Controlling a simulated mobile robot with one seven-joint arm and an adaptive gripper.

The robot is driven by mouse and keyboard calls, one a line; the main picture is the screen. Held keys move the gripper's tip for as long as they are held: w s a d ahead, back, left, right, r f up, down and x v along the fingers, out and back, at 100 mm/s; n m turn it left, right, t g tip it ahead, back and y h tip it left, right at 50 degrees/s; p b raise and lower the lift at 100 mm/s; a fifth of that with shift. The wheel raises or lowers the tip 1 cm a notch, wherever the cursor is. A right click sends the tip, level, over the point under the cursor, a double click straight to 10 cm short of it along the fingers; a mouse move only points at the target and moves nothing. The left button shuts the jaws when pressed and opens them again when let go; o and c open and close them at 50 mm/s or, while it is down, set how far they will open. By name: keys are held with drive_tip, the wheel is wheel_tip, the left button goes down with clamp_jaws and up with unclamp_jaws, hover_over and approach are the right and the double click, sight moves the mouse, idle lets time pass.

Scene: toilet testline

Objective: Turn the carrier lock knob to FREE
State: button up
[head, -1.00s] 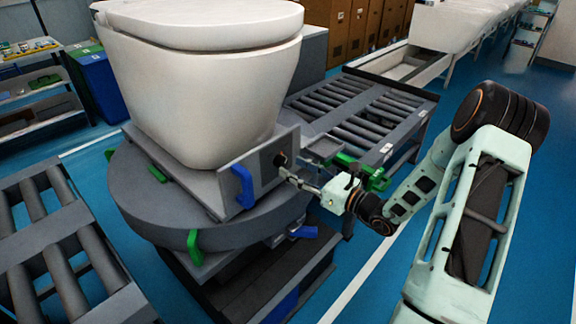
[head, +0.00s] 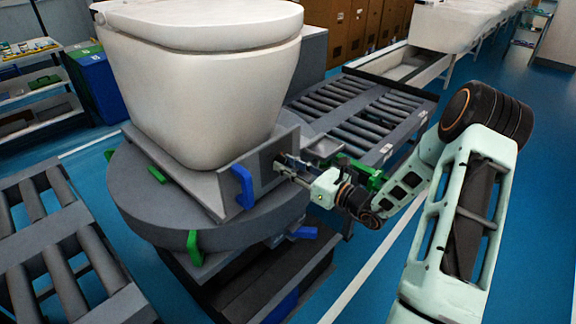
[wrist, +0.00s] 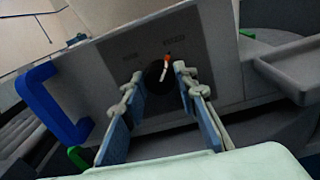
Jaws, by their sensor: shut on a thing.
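The carrier lock knob (wrist: 155,77) is a dark round knob with a white pointer tipped in orange. It sits on the grey end panel (wrist: 100,73) of the carrier. The pointer's orange tip points up, toward the right one of two faint labels, which I cannot read. My gripper (wrist: 160,90) has a finger on each side of the knob and is shut on it. In the head view my gripper (head: 285,166) reaches the panel from the right, and its fingers hide the knob.
A white toilet (head: 200,90) stands on the carrier above a round grey turntable (head: 150,217). A blue handle (head: 243,186) sticks out left of the knob; it also shows in the wrist view (wrist: 45,105). A roller conveyor (head: 360,115) with green parts lies close behind my gripper.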

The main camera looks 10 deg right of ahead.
drive_tip(key=shift+f+n+b, duration=0.1)
drive_tip(key=shift+n+b, duration=0.25)
drive_tip(key=shift+n, duration=0.05)
drive_tip(key=n+b, duration=0.7)
drive_tip(key=b, duration=0.2)
drive_tip(key=n+h+b, duration=0.1)
drive_tip(key=n+b, duration=0.6)
drive_tip(key=b, duration=0.3)
drive_tip(key=shift+s+a+f, duration=0.1)
drive_tip(key=shift+s+a, duration=0.05)
drive_tip(key=shift+n, duration=0.4)
drive_tip(key=o, duration=1.2)
drive_tip(key=shift+c, duration=0.2)
